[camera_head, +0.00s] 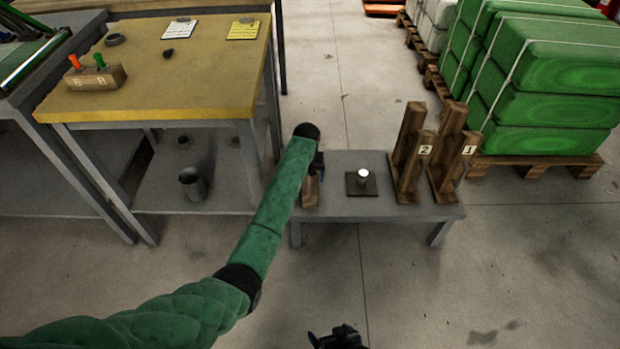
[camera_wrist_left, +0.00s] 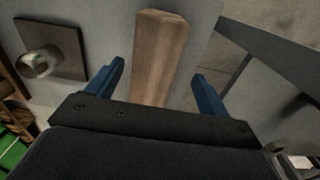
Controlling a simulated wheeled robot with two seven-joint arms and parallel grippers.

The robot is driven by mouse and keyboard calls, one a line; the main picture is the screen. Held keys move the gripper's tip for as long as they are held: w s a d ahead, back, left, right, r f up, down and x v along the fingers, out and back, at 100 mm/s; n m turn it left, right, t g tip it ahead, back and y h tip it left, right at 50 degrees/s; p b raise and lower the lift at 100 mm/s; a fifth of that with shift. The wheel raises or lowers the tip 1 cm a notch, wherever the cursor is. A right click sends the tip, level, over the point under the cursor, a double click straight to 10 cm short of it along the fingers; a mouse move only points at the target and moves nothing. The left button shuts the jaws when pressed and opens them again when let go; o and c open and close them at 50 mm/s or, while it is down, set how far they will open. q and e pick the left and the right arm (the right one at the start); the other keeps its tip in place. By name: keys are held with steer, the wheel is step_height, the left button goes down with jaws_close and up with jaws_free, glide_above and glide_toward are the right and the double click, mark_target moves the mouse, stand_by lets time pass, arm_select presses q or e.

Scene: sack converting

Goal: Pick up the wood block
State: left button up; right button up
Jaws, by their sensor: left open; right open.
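The wood block (camera_wrist_left: 160,55) is a plain brown upright-looking bar in the left wrist view. It lies between the two blue fingers of my left gripper (camera_wrist_left: 158,70), with a gap on either side. In the head view the wood block (camera_head: 310,192) shows only in part on the low grey table (camera_head: 335,210), below my left gripper (camera_head: 318,168), which hides the rest. My left gripper is open and holds nothing. My right gripper (camera_head: 338,338) is at the bottom edge of the head view, away from the table and mostly cut off.
A dark square plate with a pale-topped post (camera_head: 363,178) stands right of the block. Two wooden stands labelled 2 (camera_head: 408,165) and 1 (camera_head: 450,165) are at the table's right end. A yellow-topped workbench (camera_head: 190,75) is at left; green sacks (camera_head: 550,75) sit on pallets at right.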

arm_select(q)
steer(key=shift+w+d+r, duration=0.1)
steer(key=shift+w+d, duration=0.15)
steer(key=shift+w, duration=0.85)
steer(key=shift+f+b, duration=0.25)
steer(key=shift+b, duration=0.1)
steer(key=shift+f, duration=1.3)
steer(key=f, duration=0.2)
steer(key=f+b, duration=0.1)
steer(key=f, duration=0.1)
steer(key=shift+s+d+f, duration=0.1)
steer(key=shift+s+d, duration=0.05)
steer(key=shift+s, duration=0.1)
steer(key=shift+f, duration=0.2)
steer(key=c, duration=1.6)
steer(key=shift+r, duration=0.1)
steer(key=shift+c, duration=0.2)
arm_select(e)
steer(key=f, duration=0.2)
steer(key=shift+w+a+f+t, duration=0.2)
steer(key=shift+f+t, duration=0.1)
steer(key=shift+t, duration=0.1)
